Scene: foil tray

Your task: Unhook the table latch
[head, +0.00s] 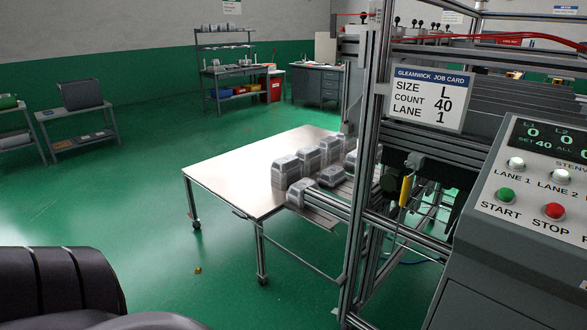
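A wheeled table (235,172) with a pale metal top stands in the middle, its right end against the machine frame (362,170). A small dark fitting (240,213) sits on the table's front edge; I cannot tell whether it is the latch. A yellow handle-like piece (405,190) hangs upright on the machine frame, right of the table; its attachment is too small to make out. No clearly identifiable latch shows. Neither of my grippers is in view.
Stacks of foil trays (308,156) stand at the table's right end, beside metal rails (325,202). A job card (429,98) reads size L, count 40, lane 1. A control panel (540,190) with start and stop buttons fills the right. Green floor (130,190) left of the table is mostly clear.

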